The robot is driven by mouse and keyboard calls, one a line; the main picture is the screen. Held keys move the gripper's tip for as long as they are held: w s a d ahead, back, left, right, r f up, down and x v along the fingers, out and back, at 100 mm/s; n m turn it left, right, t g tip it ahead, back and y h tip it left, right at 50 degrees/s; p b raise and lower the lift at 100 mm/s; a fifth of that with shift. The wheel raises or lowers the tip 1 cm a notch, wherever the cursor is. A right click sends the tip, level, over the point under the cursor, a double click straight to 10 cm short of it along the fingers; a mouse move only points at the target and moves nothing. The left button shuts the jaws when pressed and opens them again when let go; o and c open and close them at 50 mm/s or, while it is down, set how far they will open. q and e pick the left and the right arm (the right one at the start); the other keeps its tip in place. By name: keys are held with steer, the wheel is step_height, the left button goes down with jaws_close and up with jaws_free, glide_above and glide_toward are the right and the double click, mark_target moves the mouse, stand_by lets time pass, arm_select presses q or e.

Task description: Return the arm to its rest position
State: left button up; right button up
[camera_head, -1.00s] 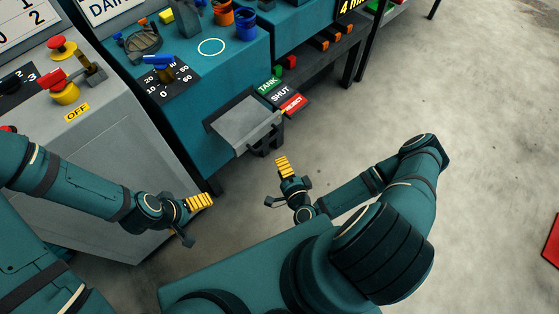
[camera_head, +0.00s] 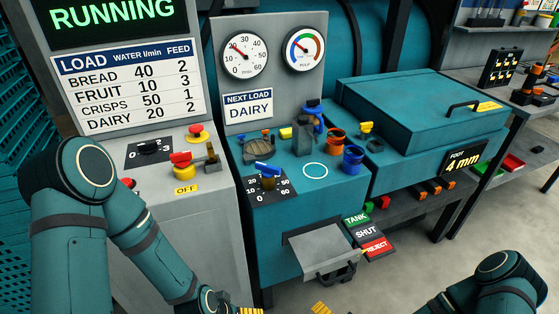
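My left arm (camera_head: 130,235) comes in from the left, bent at the elbow, with its forearm hanging down in front of the grey control cabinet. My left gripper (camera_head: 248,310) shows only a yellow finger part at the bottom edge. My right gripper (camera_head: 320,308) also shows just a yellow finger tip at the bottom edge, below the grey chute. My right arm (camera_head: 495,285) is at the lower right, mostly cut off. Neither gripper shows enough to tell whether it is open or shut, and I see nothing held.
The grey cabinet (camera_head: 225,235) bears a lit RUNNING screen (camera_head: 112,10), a load table and knobs. The teal machine (camera_head: 270,225) has a blue-handled dial (camera_head: 267,172), two gauges, cups and a protruding grey chute (camera_head: 322,250). Clear floor (camera_head: 400,270) lies right of the chute.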

steer(key=s+a+r+n+g+h, duration=0.1)
steer(key=s+a+r+n+g, duration=0.2)
steer(key=s+r+n+g, duration=0.2)
step_height(320, 180, up, 3)
steer(key=n+g, duration=0.2)
steer(key=g, duration=0.1)
steer(key=shift+r+g, duration=0.15)
steer(key=shift+g, duration=0.15)
stand_by(1.8)
